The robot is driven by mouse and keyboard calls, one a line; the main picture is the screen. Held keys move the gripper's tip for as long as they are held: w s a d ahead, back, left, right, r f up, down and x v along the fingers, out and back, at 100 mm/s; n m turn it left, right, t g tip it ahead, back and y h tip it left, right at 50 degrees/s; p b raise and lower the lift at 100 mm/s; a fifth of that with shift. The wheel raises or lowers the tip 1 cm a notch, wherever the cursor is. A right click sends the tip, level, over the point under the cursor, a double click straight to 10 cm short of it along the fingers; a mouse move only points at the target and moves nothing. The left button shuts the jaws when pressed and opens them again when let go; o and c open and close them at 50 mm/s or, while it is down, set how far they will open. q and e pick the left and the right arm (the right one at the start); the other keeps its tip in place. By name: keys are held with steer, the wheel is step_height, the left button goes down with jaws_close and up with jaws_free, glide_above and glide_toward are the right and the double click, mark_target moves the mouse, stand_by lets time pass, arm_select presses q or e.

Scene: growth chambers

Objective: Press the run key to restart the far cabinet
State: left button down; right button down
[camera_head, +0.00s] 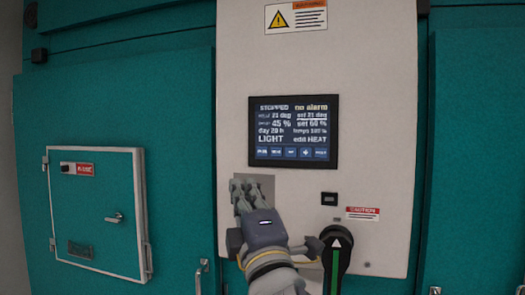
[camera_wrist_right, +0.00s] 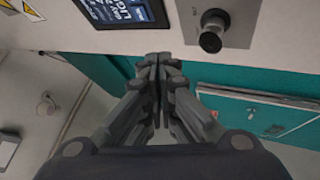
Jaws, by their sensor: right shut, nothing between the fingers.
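The cabinet's control screen (camera_head: 293,131) is lit on the pale panel and reads STOPPED and no alarm. A row of small keys (camera_head: 291,153) runs along its bottom edge; their labels are too small to read surely. My right gripper (camera_head: 243,184) is shut and empty, just below the screen's lower left corner, in front of a small metal plate (camera_head: 268,184) that it partly hides. In the right wrist view the shut fingertips (camera_wrist_right: 157,58) lie below the screen (camera_wrist_right: 128,10) and left of a dark round knob (camera_wrist_right: 211,33) on the plate. I cannot tell whether they touch the panel. My left gripper is not in view.
A black rotary handle (camera_head: 337,245) with a green stripe sits on the lower right of the panel. A teal hatch with a white frame (camera_head: 142,205) and a latch is at the left. Teal doors (camera_head: 479,150) flank the panel.

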mark_target(263, 152)
steer(key=s+a+r+n+t+y, duration=0.1)
steer(key=s+r, duration=0.2)
steer(key=r, duration=0.2)
steer(key=shift+s+r+n, duration=0.15)
steer(key=shift+r+n, duration=0.15)
steer(key=shift+n, duration=0.1)
steer(key=shift+w+d+p, duration=0.1)
steer(key=shift+w+d, duration=0.35)
steer(key=shift+w, duration=0.95)
steer(key=shift+w+d+p, duration=0.1)
steer(key=shift+w+d, duration=0.3)
steer(key=shift+w, duration=1)
steer(key=shift+w+d+p, duration=0.1)
steer(key=shift+w+d, duration=0.35)
steer(key=shift+w, duration=0.95)
steer(key=shift+w, duration=0.1)
steer(key=shift+w+d, duration=0.1)
steer(key=shift+w, duration=0.2)
steer(key=shift+w+d, duration=0.1)
steer(key=shift+w, duration=0.15)
steer(key=shift+s+a, duration=0.2)
steer(key=shift+s, duration=0.5)
